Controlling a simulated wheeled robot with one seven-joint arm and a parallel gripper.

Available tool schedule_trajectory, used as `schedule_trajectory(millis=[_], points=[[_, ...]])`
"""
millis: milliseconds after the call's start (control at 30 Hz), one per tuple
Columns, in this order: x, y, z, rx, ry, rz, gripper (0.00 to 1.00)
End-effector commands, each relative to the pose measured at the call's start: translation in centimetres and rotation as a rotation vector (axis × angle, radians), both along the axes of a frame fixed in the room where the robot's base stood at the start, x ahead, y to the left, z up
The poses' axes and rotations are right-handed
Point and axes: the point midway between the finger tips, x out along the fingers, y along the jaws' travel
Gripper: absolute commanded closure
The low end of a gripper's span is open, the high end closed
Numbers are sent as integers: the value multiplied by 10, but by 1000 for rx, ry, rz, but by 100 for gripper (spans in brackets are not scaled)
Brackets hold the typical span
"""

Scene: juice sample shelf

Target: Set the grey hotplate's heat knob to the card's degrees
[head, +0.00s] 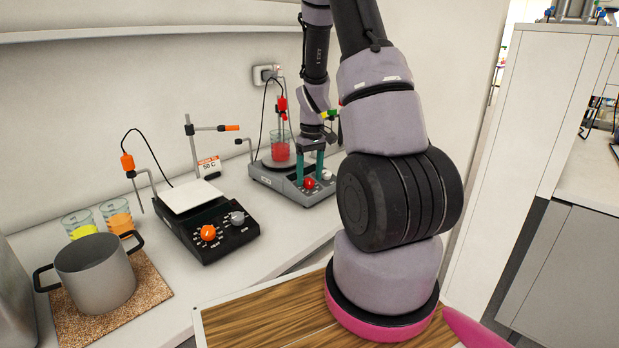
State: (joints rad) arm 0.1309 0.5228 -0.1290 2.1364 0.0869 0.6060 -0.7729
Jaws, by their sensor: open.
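The grey hotplate (263,174) stands at the back of the counter, with a beaker of red liquid (279,148) on its plate. Its front panel has a red knob (309,183) and a pale knob (326,175). I cannot read their markings. My gripper (310,180) points down over this panel, its teal fingers open and apart. The red knob shows between or just in front of the fingertips; I cannot tell whether they touch it. A white card (209,166) with an orange top stands left of the grey hotplate and appears to read 50 C.
A black hotplate (215,238) with a white plate, an orange knob and a grey knob stands left. A grey pot (95,274) sits on a cork mat (151,285). Beakers of yellow (80,226) and orange liquid (117,217) stand behind it. Clamp stands rise behind the hotplates.

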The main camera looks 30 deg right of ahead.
Motion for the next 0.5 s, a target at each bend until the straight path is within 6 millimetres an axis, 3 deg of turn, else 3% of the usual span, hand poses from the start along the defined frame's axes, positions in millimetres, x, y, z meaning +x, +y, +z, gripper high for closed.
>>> schedule_trajectory(millis=[367, 400, 500], points=[[0, 0, -9, 0, 0, 0, 28], [0, 0, -9, 0, 0, 0, 32], [0, 0, -9, 0, 0, 0, 70]])
